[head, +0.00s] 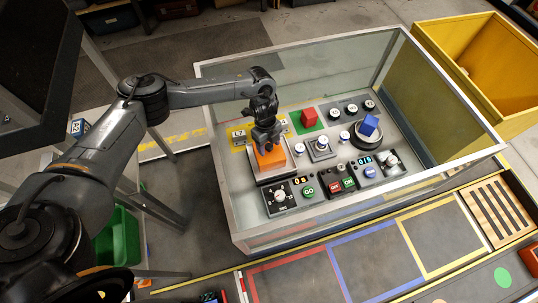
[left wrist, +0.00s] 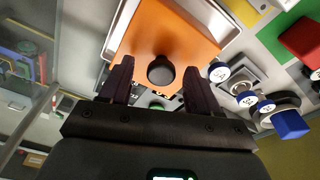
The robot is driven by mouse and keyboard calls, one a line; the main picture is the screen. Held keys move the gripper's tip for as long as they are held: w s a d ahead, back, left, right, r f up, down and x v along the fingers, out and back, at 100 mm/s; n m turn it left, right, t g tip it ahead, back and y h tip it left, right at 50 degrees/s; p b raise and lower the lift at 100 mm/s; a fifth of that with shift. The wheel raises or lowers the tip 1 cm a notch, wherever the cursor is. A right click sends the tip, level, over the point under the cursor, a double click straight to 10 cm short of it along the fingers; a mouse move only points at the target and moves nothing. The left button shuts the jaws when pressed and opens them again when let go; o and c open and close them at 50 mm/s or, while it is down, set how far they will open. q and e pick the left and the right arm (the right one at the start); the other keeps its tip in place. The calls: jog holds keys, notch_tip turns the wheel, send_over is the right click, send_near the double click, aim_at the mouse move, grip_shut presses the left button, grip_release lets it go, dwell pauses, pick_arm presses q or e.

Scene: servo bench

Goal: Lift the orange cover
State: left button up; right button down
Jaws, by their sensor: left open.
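The orange cover (head: 270,161) sits on the panel at the left side of the glass-walled case. My left gripper (head: 266,143) points down just above it and partly hides its top. In the left wrist view the orange cover (left wrist: 150,32) fills the top middle, with a round dark knob (left wrist: 161,70) on it. My left gripper (left wrist: 158,76) is open there, its fingers to either side of the knob. I cannot tell whether they touch it. What lies under the cover is hidden. My right gripper is not in view.
The case's metal rim (head: 216,174) and glass walls surround the panel. Near the cover are a red cube (head: 309,116) on a green square, a blue cube (head: 370,124) on a round dial, and several knobs and buttons. A yellow bin (head: 460,60) stands at the right.

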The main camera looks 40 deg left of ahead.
pick_arm(q)
jog(key=shift+c, duration=0.7)
grip_shut()
